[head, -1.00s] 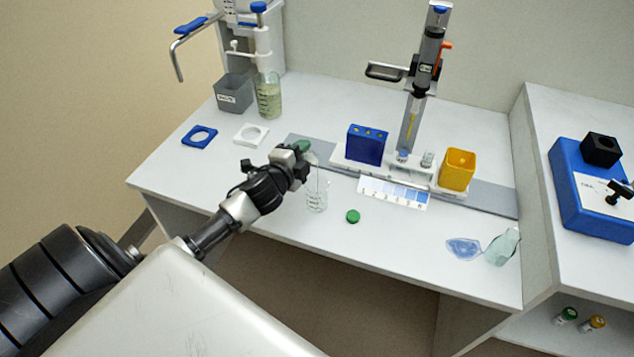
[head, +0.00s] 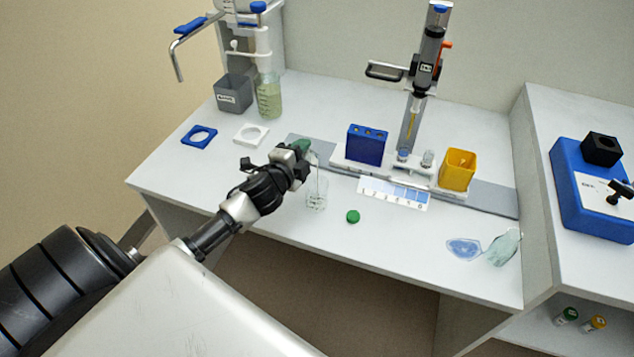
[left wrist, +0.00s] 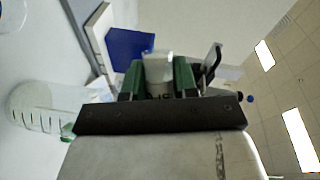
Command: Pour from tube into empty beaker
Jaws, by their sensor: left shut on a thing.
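My left gripper (head: 303,158) is shut on the clear tube (left wrist: 158,72), held between green finger pads in the left wrist view. The tube is tilted, with its mouth end above the beaker. The clear beaker (head: 316,198) stands upright on the bench just below and right of the gripper in the head view; it also shows at the left of the left wrist view (left wrist: 38,110). A thin pale line runs from the gripper down to the beaker and looks like a stream. The liquid level is too faint to tell. My right gripper is out of view.
A green cap (head: 353,216) lies right of the beaker. A blue rack (head: 366,145), a yellow container (head: 457,169) and a numbered strip (head: 394,193) are further right. A blue patch (head: 464,249) and a crumpled greenish item (head: 503,247) lie near the right end.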

